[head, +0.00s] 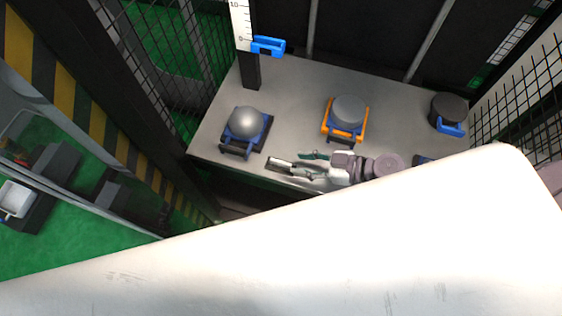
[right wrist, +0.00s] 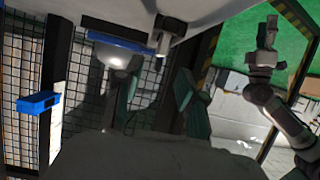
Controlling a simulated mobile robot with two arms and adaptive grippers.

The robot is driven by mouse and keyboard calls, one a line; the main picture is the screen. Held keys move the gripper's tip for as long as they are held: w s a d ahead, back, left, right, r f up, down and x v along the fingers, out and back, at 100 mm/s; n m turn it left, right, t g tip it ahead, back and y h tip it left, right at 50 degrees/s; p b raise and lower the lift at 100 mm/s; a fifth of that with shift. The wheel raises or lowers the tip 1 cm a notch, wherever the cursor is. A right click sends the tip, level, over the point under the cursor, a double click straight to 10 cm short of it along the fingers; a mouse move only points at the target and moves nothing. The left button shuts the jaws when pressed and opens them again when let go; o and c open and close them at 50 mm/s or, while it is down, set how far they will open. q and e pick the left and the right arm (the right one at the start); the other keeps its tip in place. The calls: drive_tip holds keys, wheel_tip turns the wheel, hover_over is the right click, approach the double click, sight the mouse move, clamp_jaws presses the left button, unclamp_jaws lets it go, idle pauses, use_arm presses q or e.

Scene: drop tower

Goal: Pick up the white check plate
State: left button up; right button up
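I cannot pick out the white check plate with certainty. In the head view a pale square tray-like piece (head: 16,197) lies on a dark stand at the far left, and I cannot tell if it is the plate. My right gripper (head: 293,159) is at the table's front edge, pointing left, right of the silver ball. Its teal finger pads stand apart with nothing seen between them, also in the right wrist view (right wrist: 156,100). A grey arm, apparently my left (right wrist: 265,62), shows at the right of that view; its fingers are too small to read.
A ruled post with a blue clamp (head: 269,46) rises behind. A large white surface fills the foreground. Mesh fences flank the table.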

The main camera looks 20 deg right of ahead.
sight(280, 161)
drive_tip(key=x, duration=0.7)
drive_tip(key=shift+w+a, duration=0.15)
drive_tip(key=shift+w, duration=0.05)
drive_tip(key=shift+c, duration=0.3)
clamp_jaws()
